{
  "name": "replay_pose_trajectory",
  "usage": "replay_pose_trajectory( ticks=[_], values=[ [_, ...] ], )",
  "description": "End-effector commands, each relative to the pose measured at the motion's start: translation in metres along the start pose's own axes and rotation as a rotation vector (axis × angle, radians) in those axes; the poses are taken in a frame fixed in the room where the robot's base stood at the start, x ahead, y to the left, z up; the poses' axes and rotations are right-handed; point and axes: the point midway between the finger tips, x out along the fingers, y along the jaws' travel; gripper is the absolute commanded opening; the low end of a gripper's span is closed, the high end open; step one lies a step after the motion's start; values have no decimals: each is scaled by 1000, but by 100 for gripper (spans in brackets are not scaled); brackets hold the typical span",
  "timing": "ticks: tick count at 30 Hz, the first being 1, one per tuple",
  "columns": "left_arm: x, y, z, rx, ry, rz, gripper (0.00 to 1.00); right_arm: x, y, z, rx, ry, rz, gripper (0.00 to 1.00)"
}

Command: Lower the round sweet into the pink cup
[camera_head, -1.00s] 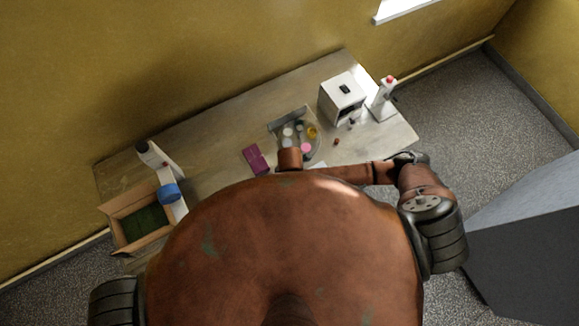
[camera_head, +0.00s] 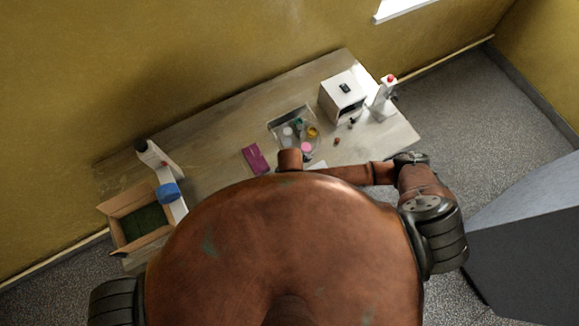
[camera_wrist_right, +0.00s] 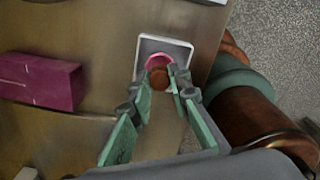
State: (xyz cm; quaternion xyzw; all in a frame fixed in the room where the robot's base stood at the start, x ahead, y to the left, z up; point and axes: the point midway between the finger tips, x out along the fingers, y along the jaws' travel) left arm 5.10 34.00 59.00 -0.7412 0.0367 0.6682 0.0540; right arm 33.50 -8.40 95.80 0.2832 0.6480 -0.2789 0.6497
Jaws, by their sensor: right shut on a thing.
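In the right wrist view a round brown sweet (camera_wrist_right: 160,79) sits between the tips of my right gripper (camera_wrist_right: 160,84), whose green fingers are shut on it. The pink cup (camera_wrist_right: 157,62) shows just beyond the sweet, on a white square plate (camera_wrist_right: 181,48). The sweet overlaps the cup's near part in this view. I cannot tell whether it is above the rim or touching the cup. My left gripper is not in view.
A magenta box (camera_head: 256,159) lies left of my right arm; a tray (camera_head: 274,124) with several coloured round items is beyond it. A white machine (camera_head: 341,97) and a bottle (camera_head: 384,98) stand at the right. An open carton (camera_head: 112,231) is at the left.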

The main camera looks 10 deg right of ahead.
Motion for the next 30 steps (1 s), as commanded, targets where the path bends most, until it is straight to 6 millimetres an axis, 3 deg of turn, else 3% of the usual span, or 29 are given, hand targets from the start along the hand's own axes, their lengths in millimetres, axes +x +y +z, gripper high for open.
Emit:
replay_pose_trajectory(
  ticks=[30],
  values=[
    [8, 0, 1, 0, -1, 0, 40, 15, 0, 0, -1, 0, 0, 5]
  ],
)
